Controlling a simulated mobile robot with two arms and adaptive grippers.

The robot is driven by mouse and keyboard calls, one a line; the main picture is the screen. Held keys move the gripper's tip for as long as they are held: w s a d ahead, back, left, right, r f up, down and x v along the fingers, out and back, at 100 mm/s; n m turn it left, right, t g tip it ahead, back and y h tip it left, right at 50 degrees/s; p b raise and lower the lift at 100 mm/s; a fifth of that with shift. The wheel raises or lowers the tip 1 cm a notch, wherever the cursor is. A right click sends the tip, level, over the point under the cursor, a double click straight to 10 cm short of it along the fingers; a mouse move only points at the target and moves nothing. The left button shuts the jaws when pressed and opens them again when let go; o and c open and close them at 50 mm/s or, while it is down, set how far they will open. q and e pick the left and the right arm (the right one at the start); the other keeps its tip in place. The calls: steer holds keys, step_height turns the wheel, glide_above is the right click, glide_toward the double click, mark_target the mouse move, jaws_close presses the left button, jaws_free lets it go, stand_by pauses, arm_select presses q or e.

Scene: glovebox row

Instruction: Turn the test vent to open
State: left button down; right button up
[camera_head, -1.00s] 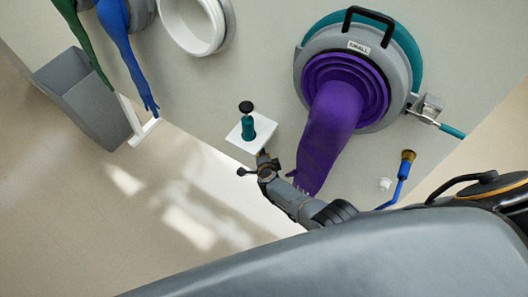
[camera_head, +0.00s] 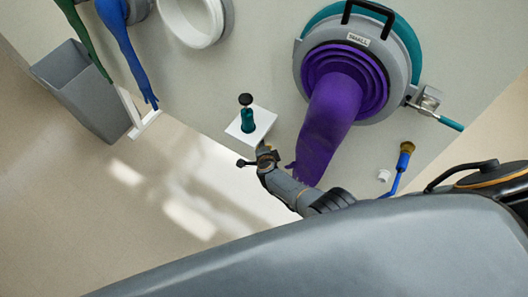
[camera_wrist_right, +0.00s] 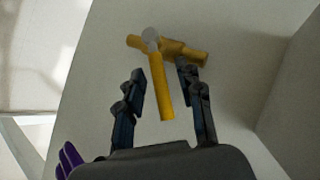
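The yellow vent valve (camera_wrist_right: 185,52) shows in the right wrist view, with a yellow body, a grey round cap and a long yellow lever (camera_wrist_right: 160,90) pointing toward my gripper. My right gripper (camera_wrist_right: 162,80) is open, with one dark finger on each side of the lever. Gaps show between the lever and both fingers, and I see no contact. In the head view my right gripper (camera_head: 263,151) is small, just below a white plate (camera_head: 262,118); I cannot make out the valve there. My left gripper is in neither view.
A purple glove (camera_head: 328,120) hangs from a port close beside my right gripper; its fingers (camera_wrist_right: 68,160) show in the wrist view. A teal knob (camera_head: 248,122) with a black top stands on the white plate. A blue handle (camera_head: 402,165) is to the right. A grey bin (camera_head: 85,90) stands left.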

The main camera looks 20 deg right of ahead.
steer(key=s+a, duration=0.3)
steer(key=s, duration=0.9)
steer(key=shift+s+r, duration=0.3)
steer(key=shift+a, duration=0.1)
